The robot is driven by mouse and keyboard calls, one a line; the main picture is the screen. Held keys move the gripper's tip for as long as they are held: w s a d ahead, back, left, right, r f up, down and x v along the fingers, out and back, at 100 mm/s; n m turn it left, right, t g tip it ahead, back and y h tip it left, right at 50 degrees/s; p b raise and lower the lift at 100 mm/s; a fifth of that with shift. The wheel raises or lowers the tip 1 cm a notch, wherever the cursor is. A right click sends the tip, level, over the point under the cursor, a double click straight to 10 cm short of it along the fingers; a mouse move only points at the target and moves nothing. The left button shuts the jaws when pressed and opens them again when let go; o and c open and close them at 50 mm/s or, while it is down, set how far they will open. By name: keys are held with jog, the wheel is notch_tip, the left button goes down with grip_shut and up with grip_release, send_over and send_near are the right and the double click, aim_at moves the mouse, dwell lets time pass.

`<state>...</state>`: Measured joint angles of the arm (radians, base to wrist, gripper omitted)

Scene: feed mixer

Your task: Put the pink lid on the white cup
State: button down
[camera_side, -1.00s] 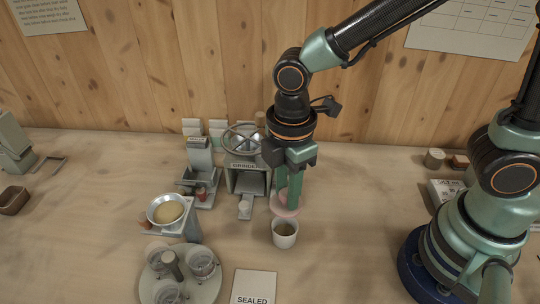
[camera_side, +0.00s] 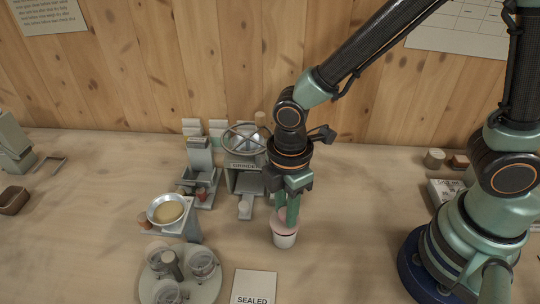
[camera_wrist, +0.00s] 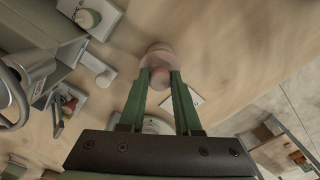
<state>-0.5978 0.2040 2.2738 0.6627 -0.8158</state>
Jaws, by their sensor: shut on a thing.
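The white cup (camera_side: 284,241) stands upright on the table in the side view. The pink lid (camera_side: 281,227) is right over its mouth and hides the cup's inside. I cannot tell whether the lid rests on the rim or is slightly above it. My gripper (camera_side: 287,212) points down over the cup and is shut on the lid's knob. In the wrist view, my gripper's fingertips (camera_wrist: 160,73) are on both sides of the reddish knob, with the pale pink lid (camera_wrist: 157,51) around it. The cup is mostly hidden there.
The grinder (camera_side: 246,173) with its handwheel stands close behind and left of my gripper. A bowl of grain (camera_side: 168,211) on a stand and a round tray (camera_side: 208,284) with jars are at left. A SEALED card (camera_side: 254,285) lies in front. The table right of the cup is clear.

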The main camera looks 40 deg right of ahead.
jog(key=shift+f, duration=0.3)
jog(key=c, duration=0.6)
grip_release()
notch_tip(320, 180, up, 13)
jog(key=w+d+r+m+t, duration=0.1)
jog(key=d+r+m+t, duration=0.1)
jog(key=d+m, duration=0.6)
jog(key=w+d+r+m+t, duration=0.1)
jog(key=d+r+m+t, duration=0.2)
jog(key=d+m, duration=0.5)
jog(key=shift+d+t, duration=0.3)
jog(key=shift+d, duration=0.8)
jog(key=shift+r, duration=0.1)
